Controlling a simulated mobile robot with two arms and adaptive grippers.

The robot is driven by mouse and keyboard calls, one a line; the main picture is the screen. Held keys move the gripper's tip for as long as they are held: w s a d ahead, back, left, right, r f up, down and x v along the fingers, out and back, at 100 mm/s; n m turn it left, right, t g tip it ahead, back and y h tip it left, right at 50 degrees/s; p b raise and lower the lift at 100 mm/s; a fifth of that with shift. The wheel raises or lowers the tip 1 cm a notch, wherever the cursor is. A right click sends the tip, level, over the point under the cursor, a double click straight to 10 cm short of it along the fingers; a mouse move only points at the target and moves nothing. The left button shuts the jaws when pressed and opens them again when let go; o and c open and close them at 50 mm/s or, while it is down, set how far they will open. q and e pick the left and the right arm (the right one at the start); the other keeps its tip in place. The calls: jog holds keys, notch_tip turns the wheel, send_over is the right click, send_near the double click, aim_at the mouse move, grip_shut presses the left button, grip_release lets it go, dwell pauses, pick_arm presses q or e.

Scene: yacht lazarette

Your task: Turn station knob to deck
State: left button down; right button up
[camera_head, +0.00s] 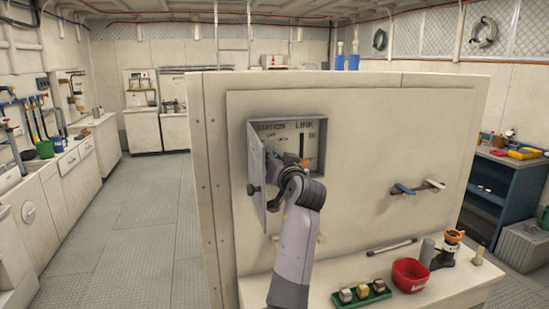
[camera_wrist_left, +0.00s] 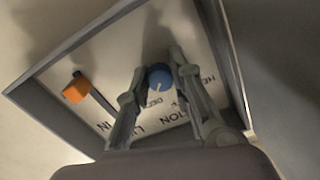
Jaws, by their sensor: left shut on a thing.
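The blue station knob (camera_wrist_left: 160,77) sits on the white panel of an open wall box (camera_head: 322,135). In the left wrist view, my left gripper (camera_wrist_left: 157,80) has one finger on each side of the knob and is shut on it. A white mark shows low on the knob's face, on the side of the small "DECK" lettering (camera_wrist_left: 152,101); I cannot tell whether it lines up exactly. In the head view, my left gripper (camera_head: 277,161) reaches into the box and hides the knob. My right gripper is in neither view.
An orange-handled lever (camera_wrist_left: 75,92) stands beside the knob in the box. The box's door (camera_head: 256,178) hangs open at the left. A shelf below holds a red bowl (camera_head: 410,275) and a green tray (camera_head: 362,298). Two handles (camera_head: 404,189) stick out at the right.

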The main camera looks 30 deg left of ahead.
pick_arm(q)
jog(key=shift+f, duration=0.1)
dwell(0.3)
jog(key=c, duration=1.4)
grip_release()
jog(key=v, duration=0.7)
jog(key=shift+s+d, duration=0.15)
jog(key=shift+d, duration=0.05)
